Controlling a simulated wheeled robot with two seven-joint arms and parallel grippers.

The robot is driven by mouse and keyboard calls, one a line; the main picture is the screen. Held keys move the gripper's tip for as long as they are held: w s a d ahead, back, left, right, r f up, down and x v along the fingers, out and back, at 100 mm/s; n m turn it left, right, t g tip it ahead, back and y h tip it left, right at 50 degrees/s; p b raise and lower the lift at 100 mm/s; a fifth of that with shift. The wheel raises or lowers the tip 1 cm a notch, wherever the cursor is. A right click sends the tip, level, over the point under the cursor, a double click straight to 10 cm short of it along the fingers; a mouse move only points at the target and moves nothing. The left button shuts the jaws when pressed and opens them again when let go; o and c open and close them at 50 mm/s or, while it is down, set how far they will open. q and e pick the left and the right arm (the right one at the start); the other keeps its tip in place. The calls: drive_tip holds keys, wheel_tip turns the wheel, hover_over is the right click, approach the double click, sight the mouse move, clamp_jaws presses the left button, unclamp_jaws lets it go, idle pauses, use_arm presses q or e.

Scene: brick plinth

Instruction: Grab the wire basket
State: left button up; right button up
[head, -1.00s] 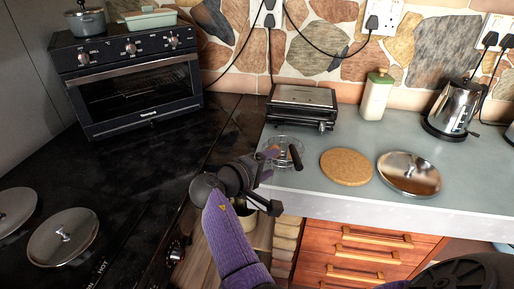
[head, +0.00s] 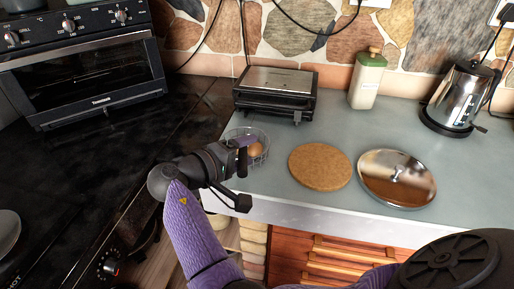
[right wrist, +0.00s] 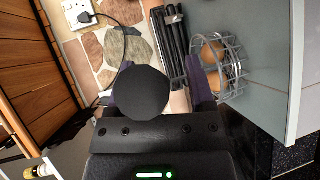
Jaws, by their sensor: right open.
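The small wire basket (head: 264,155) stands on the grey counter near its front left corner, with brown egg-like items (head: 256,149) in it. In the head view my right gripper (head: 244,181) is open and empty at the basket's near left side, and one finger overlaps part of the basket. The right wrist view shows the basket (right wrist: 239,70) just right of the gripper's right finger, outside the gap between the fingers (right wrist: 158,70). I cannot tell whether that finger touches the wire. My left gripper is not in view.
A black grill (head: 277,92) stands behind the basket. A round cork mat (head: 320,167) and a steel lid (head: 398,178) lie to its right. A bottle (head: 367,80) and kettle (head: 455,98) stand farther back. The dark hob and toaster oven (head: 85,75) are left.

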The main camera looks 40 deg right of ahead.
drive_tip(key=shift+a+r, duration=0.1)
drive_tip(key=shift+a, duration=0.05)
clamp_jaws()
idle(1.3)
